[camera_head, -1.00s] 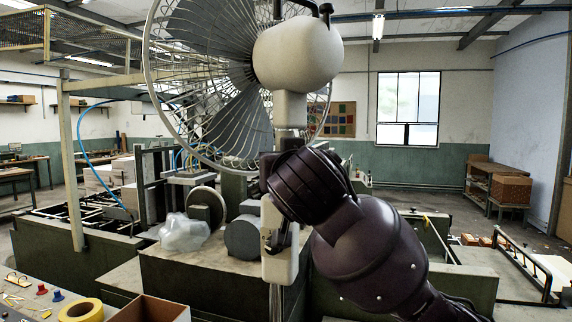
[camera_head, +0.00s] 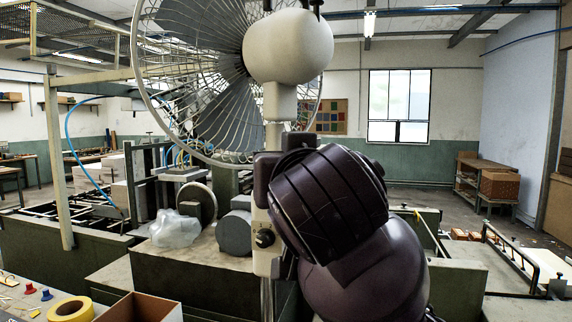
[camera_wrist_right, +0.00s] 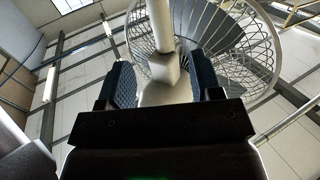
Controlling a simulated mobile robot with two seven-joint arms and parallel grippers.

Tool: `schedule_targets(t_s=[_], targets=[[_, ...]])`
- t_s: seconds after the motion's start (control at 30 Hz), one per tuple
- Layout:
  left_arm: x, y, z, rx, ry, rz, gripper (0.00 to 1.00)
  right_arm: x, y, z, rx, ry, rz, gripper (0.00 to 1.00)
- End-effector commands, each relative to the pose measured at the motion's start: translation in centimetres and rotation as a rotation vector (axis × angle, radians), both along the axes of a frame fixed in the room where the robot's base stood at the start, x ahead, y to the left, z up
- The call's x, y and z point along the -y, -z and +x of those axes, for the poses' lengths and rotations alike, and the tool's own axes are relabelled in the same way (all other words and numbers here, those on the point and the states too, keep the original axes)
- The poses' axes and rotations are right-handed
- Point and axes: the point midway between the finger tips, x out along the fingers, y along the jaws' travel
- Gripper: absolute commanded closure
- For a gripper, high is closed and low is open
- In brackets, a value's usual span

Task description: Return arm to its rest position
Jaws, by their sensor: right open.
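My right arm (camera_head: 340,205), dark purple-brown, rises from the bottom of the head view in front of the fan pole. A large pedestal fan (camera_head: 288,50) with a wire cage stands in front of me. The fan (camera_wrist_right: 160,60) also shows beyond the open fingers in the wrist view. Whether the arm touches the fan pole cannot be told. My left gripper is not in view.
A crumpled clear plastic bag (camera_head: 175,229) lies on the machine behind the fan. A yellow tape roll (camera_head: 71,309) and an open cardboard box (camera_head: 140,308) are at lower left. A shelf with boxes (camera_head: 499,186) stands at the far right.

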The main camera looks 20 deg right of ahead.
Motion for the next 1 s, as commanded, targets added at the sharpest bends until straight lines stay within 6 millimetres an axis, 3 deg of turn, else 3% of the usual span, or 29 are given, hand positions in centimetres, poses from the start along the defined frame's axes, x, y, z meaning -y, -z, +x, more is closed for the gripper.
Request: schedule_targets(t_s=[0.3,0.47,0.73,1.0], targets=[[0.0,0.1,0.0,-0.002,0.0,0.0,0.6,0.0,0.2,0.1,-0.003,0.0,-0.001,0.41],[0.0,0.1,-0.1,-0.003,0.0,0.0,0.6,0.5,2.5,0.8,-0.06,-0.003,-0.012,0.41],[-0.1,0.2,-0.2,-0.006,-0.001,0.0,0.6,2.7,12.1,2.4,-0.275,-0.019,-0.049,0.41],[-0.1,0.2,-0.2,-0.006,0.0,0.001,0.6,5.1,22.2,1.6,-0.492,-0.041,-0.068,0.41]])
